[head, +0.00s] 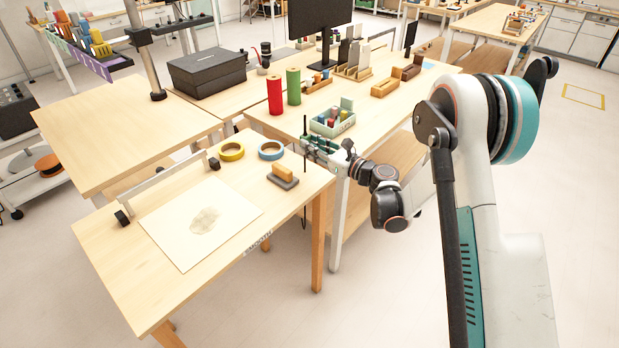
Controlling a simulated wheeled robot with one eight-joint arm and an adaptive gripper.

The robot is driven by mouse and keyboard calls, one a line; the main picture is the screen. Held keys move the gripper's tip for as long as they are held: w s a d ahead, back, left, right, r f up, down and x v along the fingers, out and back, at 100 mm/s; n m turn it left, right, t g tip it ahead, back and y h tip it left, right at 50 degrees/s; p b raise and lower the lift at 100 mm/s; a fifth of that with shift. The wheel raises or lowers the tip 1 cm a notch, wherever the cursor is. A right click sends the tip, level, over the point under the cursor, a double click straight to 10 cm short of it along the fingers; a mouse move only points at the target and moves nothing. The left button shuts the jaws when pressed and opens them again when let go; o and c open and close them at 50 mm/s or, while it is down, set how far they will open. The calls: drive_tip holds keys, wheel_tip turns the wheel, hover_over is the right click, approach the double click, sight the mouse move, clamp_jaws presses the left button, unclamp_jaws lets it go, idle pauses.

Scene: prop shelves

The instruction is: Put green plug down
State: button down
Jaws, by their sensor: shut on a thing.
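My gripper (314,147) is at the near end of the right-hand table, by the gap to the front table. It is shut on a small, dark green thing, which I take to be the green plug (306,142). The fingers hide much of it, and its exact shape is too small to tell. A thin black strand hangs below the gripper. I cannot tell whether the plug touches the table edge.
The front table holds a paper sheet (200,222), yellow tape (231,151), blue tape (271,150) and a grey-orange block (283,175). Behind my gripper stand a pale green box (333,126), a red cylinder (275,95) and a green cylinder (293,86).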

sight(313, 182)
wheel_tip(313, 182, down, 11)
drive_tip(key=b, duration=0.3)
drive_tip(key=shift+f, duration=0.1)
drive_tip(key=c, duration=1.3)
unclamp_jaws()
drive_tip(key=shift+c, duration=0.2)
